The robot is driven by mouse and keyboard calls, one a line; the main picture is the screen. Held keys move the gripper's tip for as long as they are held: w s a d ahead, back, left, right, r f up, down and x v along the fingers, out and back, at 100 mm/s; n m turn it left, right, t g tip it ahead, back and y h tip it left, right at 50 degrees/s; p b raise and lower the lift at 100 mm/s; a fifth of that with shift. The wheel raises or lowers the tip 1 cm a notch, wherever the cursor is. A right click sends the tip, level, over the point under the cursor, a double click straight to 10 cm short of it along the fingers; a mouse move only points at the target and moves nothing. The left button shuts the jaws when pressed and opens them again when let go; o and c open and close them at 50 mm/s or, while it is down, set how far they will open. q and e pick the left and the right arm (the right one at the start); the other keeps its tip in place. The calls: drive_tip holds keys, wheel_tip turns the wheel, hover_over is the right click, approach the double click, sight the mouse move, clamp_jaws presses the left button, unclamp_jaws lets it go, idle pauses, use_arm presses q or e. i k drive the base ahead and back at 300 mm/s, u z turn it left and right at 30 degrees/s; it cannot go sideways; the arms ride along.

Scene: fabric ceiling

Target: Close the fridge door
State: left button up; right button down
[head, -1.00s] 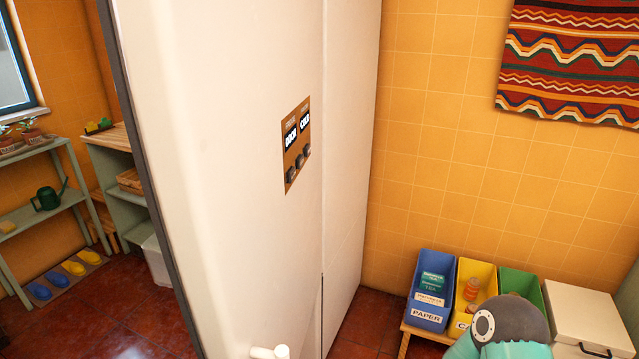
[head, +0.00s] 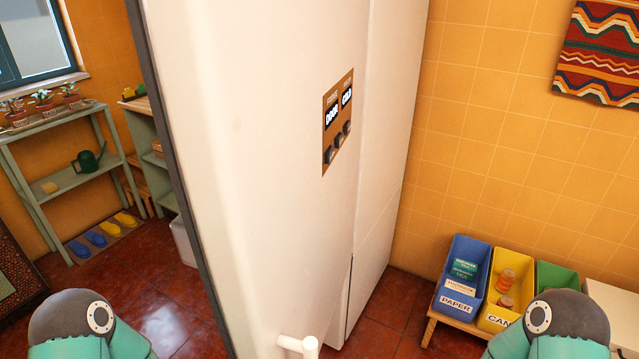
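The white fridge door (head: 250,150) fills the middle of the head view, seen close and at a slant. A dark strip (head: 170,150) runs down its left edge. A brown control panel (head: 338,122) with dark knobs is on its face, and a white handle (head: 300,345) shows at the bottom. The paler fridge side (head: 385,150) stands to its right. How wide the door stands open cannot be told. Only rounded teal and grey parts of my two arms show at the lower left and lower right. Both grippers are out of view.
A green shelf (head: 65,180) with a watering can (head: 90,160) stands at the left. Blue and yellow shoes lie beneath it. Blue (head: 460,290) and yellow (head: 497,312) recycling bins stand on a bench at the right. Red floor (head: 160,310) is clear left of the door.

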sight(249, 100)
drive_tip(key=u, duration=0.05)
drive_tip(key=k, duration=0.4)
drive_tip(key=u, duration=1.05)
drive_tip(key=k, duration=1.4)
drive_tip(key=z, duration=0.95)
drive_tip(key=i, duration=1)
drive_tip(key=u, duration=0.1)
